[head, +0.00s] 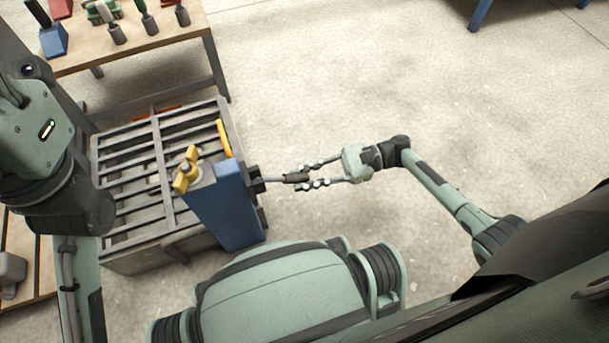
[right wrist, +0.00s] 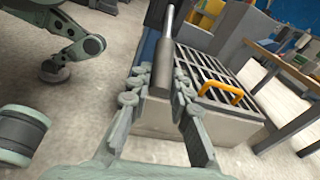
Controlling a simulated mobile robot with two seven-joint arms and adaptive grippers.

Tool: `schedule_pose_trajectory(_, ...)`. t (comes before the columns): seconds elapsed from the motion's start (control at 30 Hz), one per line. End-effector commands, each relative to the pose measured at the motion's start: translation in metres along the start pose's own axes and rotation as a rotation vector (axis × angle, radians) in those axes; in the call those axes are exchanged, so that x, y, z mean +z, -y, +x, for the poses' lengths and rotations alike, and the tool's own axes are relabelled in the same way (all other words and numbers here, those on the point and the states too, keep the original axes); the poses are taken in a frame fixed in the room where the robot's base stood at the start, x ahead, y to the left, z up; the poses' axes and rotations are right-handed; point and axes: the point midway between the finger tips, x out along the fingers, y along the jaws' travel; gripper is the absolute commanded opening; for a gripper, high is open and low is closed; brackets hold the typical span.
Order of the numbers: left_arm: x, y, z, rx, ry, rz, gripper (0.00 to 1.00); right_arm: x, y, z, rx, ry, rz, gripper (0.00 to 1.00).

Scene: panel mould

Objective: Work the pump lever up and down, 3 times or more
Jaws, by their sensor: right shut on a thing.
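The pump is a blue box (head: 228,208) at the right side of a slatted grey mould frame. Its lever (head: 277,180) sticks out to the right from a black pivot on the box, with a dark grip at its end. My right gripper (head: 305,175) is shut on the lever's grip, coming from the right. In the right wrist view the dark grip (right wrist: 162,72) lies between the two fingers, and the thin metal rod runs up from it. My left arm is at the left edge of the head view; its gripper is out of sight.
The slatted frame (head: 122,211) carries a yellow valve-like part (head: 186,171) and a yellow handle (head: 223,138). A wooden bench (head: 135,50) with tools stands at the upper left. The concrete floor (head: 340,75) to the right is clear.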

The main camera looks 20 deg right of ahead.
Motion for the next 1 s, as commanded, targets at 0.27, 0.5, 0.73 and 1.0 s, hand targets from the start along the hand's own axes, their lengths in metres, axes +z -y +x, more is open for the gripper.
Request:
schedule_pose_trajectory(0.27,0.000,0.000,0.000,0.000,-0.001,0.000,0.45,-0.001,-0.001,0.001,0.000,-0.002,0.003,0.41)
schedule_pose_trajectory(0.5,0.000,0.000,-0.001,0.000,0.002,-0.001,0.45,-0.001,0.000,-0.001,0.000,-0.002,0.002,0.41)
schedule_pose_trajectory(0.73,0.000,0.000,-0.001,0.000,0.001,-0.001,0.45,-0.001,0.000,-0.030,-0.002,-0.005,0.002,0.41)
schedule_pose_trajectory(1.0,0.000,0.000,-0.001,0.000,0.001,-0.001,0.45,-0.001,0.000,-0.087,-0.002,-0.004,0.004,0.41)
